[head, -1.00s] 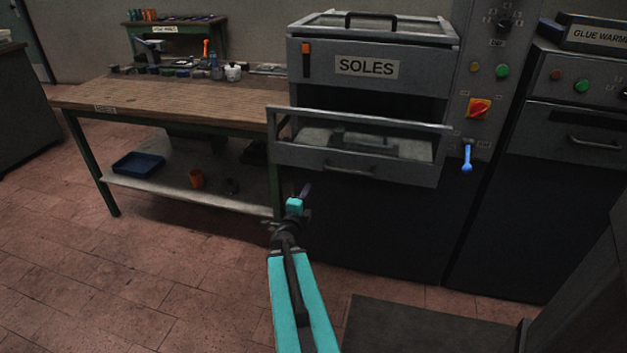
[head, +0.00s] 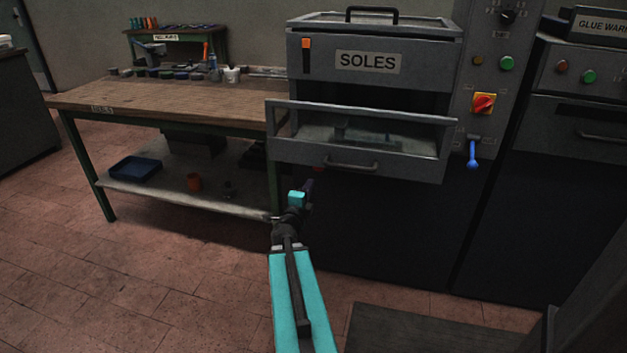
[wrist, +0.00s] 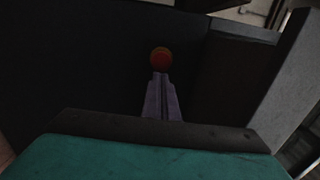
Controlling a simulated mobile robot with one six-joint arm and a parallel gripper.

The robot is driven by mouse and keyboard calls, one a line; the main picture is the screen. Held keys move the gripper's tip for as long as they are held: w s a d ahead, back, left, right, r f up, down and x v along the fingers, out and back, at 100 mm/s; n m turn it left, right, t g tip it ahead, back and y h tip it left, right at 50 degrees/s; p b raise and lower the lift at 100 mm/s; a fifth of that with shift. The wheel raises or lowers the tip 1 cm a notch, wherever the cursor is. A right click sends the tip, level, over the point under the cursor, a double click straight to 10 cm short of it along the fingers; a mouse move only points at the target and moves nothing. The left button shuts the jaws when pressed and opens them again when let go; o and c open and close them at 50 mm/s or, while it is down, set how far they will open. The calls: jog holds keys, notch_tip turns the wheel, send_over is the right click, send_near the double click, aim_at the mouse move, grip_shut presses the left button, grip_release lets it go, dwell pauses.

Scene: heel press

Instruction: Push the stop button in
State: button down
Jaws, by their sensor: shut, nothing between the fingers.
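The stop button is a round red button with a yellowish rim (wrist: 160,59), on a dark face in the wrist view. In the head view a small dark red spot (head: 319,168), likely the same button, shows under the SOLES machine's drawer. My gripper (wrist: 159,78) is shut and empty, its purple fingers pointing at the button. Their tips appear just below the button in the wrist view; I cannot tell whether they touch it. In the head view my gripper (head: 309,184) is in front of the machine's dark lower front.
The SOLES machine (head: 368,85) has a glass-fronted drawer (head: 350,163) above my gripper. A red-yellow switch (head: 484,103) and blue lever (head: 472,153) are on its right panel. A wooden workbench (head: 170,100) stands left. A grey post (wrist: 290,80) is at right in the wrist view.

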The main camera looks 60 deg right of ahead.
jog(key=shift+b+x, duration=1.25)
jog(key=shift+b, duration=2.25)
jog(key=b+x, duration=0.1)
jog(key=x, duration=0.5)
jog(key=shift+w+d+b, duration=0.15)
jog(key=shift+d+b, duration=0.1)
jog(key=shift+b, duration=0.1)
